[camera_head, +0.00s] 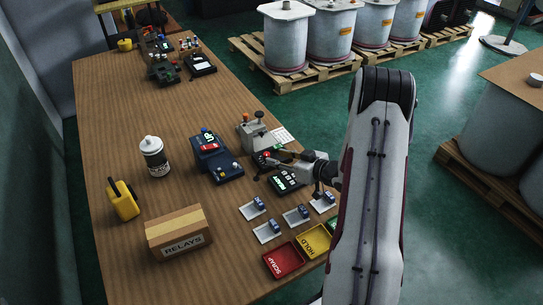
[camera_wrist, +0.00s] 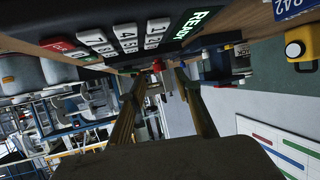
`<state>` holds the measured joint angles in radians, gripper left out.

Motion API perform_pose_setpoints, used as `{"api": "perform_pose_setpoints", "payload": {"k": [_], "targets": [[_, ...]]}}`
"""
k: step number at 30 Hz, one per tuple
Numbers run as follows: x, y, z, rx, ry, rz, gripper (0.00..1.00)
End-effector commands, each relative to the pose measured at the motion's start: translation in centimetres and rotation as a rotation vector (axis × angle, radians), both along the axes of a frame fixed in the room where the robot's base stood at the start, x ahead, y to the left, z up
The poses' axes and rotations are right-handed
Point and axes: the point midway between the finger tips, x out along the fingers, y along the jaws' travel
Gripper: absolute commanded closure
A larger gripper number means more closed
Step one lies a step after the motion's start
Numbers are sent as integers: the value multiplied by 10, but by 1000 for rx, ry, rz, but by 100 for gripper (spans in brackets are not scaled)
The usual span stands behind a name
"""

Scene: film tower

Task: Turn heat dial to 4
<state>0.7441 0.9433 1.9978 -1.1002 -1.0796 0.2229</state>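My gripper (camera_head: 272,166) reaches left over the right edge of the wooden table in the head view. In the wrist view its two fingers (camera_wrist: 160,72) are spread with a gap between them, and nothing is held. A grey device (camera_head: 254,133) with a black knob on top stands just behind the gripper. A dark device (camera_head: 263,158) with a red part lies at the fingers, partly hidden by them. I cannot make out a heat dial or its numbers in either view. A small red part (camera_wrist: 157,65) shows beyond the fingertips in the wrist view.
A black keypad (camera_head: 287,183) with a green READY display lies under the gripper; it fills the top of the wrist view (camera_wrist: 120,38). A blue device (camera_head: 215,160), relays box (camera_head: 178,232), and red (camera_head: 284,260) and yellow (camera_head: 313,241) trays are near.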

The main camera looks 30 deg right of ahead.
Motion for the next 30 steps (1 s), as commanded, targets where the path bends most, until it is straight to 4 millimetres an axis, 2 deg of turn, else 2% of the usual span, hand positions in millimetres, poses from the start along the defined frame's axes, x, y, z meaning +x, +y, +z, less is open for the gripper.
{"api": "perform_pose_setpoints", "payload": {"k": [3, 10, 23, 24, 27, 30], "targets": [[13, 5, -6, 0, -1, 1, 67], [31, 9, -13, -1, 0, 0, 67], [36, 10, -15, 0, 0, 0, 67], [36, 10, -15, 0, 0, 0, 77], [36, 10, -15, 0, 0, 0, 100], [36, 10, -15, 0, 0, 0, 100]]}}
